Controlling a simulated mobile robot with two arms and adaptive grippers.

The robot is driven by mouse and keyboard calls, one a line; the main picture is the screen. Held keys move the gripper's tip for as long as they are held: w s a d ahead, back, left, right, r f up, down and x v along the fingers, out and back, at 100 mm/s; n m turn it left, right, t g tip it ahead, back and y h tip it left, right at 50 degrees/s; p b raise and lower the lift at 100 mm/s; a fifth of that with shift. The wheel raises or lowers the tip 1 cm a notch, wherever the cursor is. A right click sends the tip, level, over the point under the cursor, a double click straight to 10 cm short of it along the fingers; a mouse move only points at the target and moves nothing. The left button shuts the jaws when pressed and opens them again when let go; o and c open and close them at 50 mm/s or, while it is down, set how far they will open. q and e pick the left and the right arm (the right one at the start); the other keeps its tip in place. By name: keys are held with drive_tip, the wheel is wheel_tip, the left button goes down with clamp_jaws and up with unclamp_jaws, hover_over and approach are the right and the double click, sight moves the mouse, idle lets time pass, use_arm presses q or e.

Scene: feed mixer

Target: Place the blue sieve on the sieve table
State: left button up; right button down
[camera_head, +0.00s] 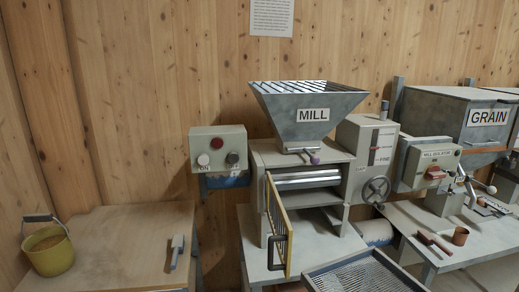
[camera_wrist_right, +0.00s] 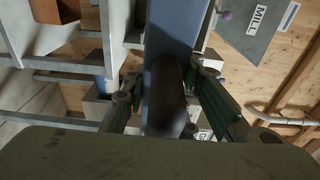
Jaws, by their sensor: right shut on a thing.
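In the right wrist view my right gripper (camera_wrist_right: 164,82) is shut on a dark rounded handle (camera_wrist_right: 165,105). A flat blue-grey piece (camera_wrist_right: 175,38) extends from the handle, away from the camera. In the head view a rectangular sieve (camera_head: 366,272) with a blue-grey frame and a slatted mesh shows at the bottom edge, in front of the mill; its near part is cut off. I cannot tell for certain that it is the held thing. Neither gripper shows in the head view. I cannot make out the sieve table.
The mill (camera_head: 310,115) stands on a pale table, its yellow-edged door (camera_head: 279,225) swung open toward me. A wooden table (camera_head: 110,245) at left bears a yellow bucket (camera_head: 50,252) and a brush (camera_head: 176,250). At right a bench (camera_head: 410,222) bears a brush and a brown cup (camera_head: 460,236).

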drive_tip(key=s+a+r+n+g+y, duration=0.15)
drive_tip(key=s+a+r+y, duration=0.25)
drive_tip(key=s+a, duration=0.5)
drive_tip(key=s+a+r+n+g+y, duration=0.1)
drive_tip(key=s+a+r+n+y, duration=0.25)
drive_tip(key=s+a, duration=0.55)
drive_tip(key=w+d+r+m+t+h, duration=0.2)
drive_tip(key=d+m+h, duration=0.3)
drive_tip(key=h, duration=0.4)
drive_tip(key=shift+w+r+m, duration=0.2)
drive_tip(key=shift+w+m, duration=0.05)
drive_tip(key=shift+m, duration=0.35)
